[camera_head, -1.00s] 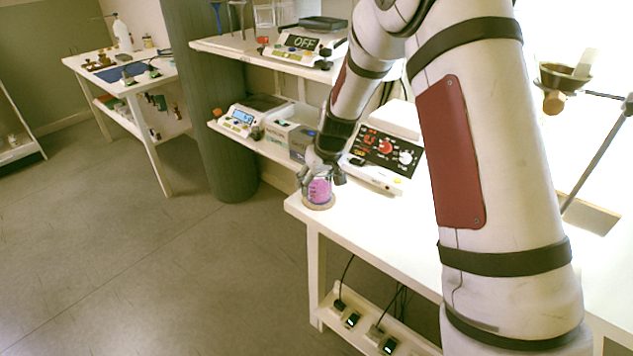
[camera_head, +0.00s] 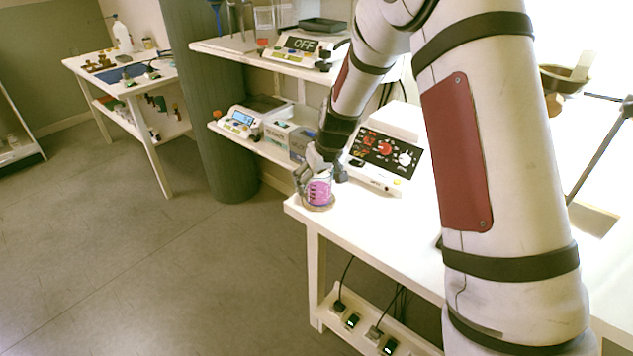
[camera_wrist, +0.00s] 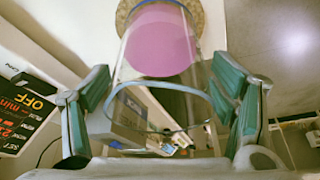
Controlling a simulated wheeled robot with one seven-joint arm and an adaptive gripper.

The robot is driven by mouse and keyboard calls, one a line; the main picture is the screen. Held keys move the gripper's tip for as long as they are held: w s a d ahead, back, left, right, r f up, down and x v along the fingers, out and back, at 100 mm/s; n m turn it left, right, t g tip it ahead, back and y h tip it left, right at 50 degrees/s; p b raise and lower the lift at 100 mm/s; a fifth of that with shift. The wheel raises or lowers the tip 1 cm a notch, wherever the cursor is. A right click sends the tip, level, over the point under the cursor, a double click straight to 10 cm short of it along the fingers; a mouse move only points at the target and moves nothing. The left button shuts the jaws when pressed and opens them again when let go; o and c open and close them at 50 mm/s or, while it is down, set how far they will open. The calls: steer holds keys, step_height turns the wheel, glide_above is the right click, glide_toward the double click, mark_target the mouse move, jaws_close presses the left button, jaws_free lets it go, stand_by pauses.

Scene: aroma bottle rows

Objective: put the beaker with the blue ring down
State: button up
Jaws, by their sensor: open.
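The beaker (camera_head: 319,190) is clear glass with pink-purple contents. It stands on a round cork-coloured mat (camera_head: 318,206) at the near left corner of the white table. In the wrist view the beaker (camera_wrist: 160,45) shows a blue ring around its rim, and the speckled mat (camera_wrist: 208,22) shows beyond its base. My gripper (camera_head: 322,178) is open around the beaker. In the wrist view its green fingers (camera_wrist: 160,95) stand on both sides of the glass, with a visible gap on at least the left.
A shelf (camera_head: 265,148) behind holds a scale (camera_head: 245,118) and boxes. The table's left edge is close to the mat. The table front (camera_head: 390,225) is clear.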

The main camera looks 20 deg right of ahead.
steer(key=s+r+p, duration=0.1)
steer(key=s+r, duration=1.1)
steer(key=r, duration=0.4)
steer(key=s+r+m+g, duration=0.1)
steer(key=s+r, duration=0.1)
steer(key=s, duration=1.4)
steer(key=s+r+m+g, duration=0.1)
steer(key=s+r, duration=0.2)
steer(key=s, duration=1.4)
steer(key=shift+s+a+r+g+h, duration=0.15)
steer(key=shift+a+g+h, duration=0.25)
step_height(320, 180, up, 14)
steer(key=t+p, duration=0.2)
steer(key=p, duration=1)
steer(key=shift+d+t+p, duration=0.2)
steer(key=shift+t+p, duration=0.1)
